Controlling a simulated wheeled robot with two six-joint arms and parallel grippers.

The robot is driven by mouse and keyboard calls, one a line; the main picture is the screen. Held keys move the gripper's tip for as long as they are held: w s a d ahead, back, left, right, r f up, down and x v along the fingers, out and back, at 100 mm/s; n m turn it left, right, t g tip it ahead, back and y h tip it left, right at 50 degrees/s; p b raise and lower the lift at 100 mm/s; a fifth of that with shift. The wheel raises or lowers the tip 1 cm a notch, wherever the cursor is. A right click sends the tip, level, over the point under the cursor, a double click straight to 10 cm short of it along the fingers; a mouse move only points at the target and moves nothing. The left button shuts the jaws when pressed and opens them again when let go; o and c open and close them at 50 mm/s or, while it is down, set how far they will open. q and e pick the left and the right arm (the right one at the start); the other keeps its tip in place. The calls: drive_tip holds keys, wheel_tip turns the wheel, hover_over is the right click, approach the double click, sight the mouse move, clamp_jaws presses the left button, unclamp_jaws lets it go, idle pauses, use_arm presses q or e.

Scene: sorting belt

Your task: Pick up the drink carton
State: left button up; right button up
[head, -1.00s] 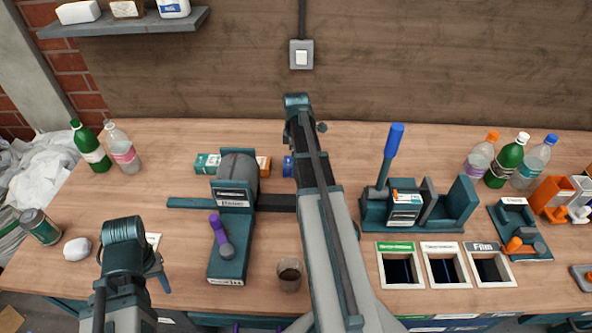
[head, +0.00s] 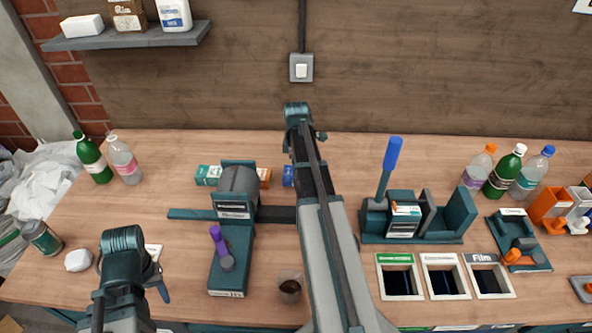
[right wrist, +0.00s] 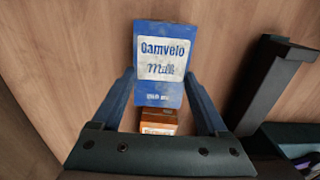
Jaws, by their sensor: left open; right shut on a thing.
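In the head view only a small blue part of the carton (head: 288,176) shows left of my right arm, which hides my right gripper there. My left gripper (head: 160,284) is open and empty over the left part of the bench, far from the carton.
An orange-brown box (right wrist: 158,122) is close to the carton. A grey-teal machine with a purple lever (head: 219,238) stands left of my right arm, and a brown glass (head: 290,288) is in front. A blue-handled press (head: 391,155) and labelled bins (head: 400,260) are at right.

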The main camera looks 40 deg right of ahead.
wheel_tip(320, 180, up, 9)
drive_tip(key=p, duration=0.8)
drive_tip(key=shift+s+a, duration=0.1)
